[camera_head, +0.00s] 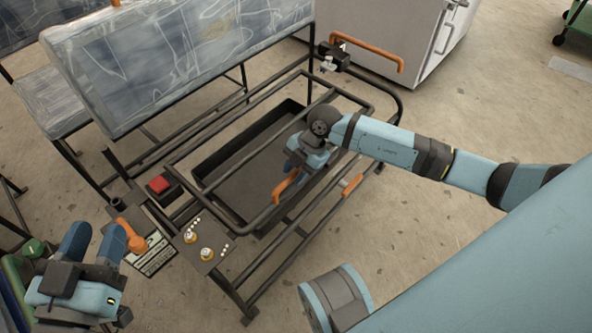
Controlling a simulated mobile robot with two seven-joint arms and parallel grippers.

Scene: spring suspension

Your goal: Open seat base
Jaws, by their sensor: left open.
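The seat base is a dark tubular metal frame (232,219) around a sunken black tray (232,163), in the middle of the head view. An orange handle (286,187) is at the near right part of its upper frame. My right gripper (300,167) is over the tray, right at this handle; its fingers are partly hidden, and I cannot tell whether they close on it. A second orange handle (352,186) is on the right side rail, apart from the gripper. My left gripper (93,243) is at the lower left, open and empty, with blue fingers pointing up.
A plastic-wrapped seat back (185,60) rises behind. A grey cabinet (400,40) stands at the back.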

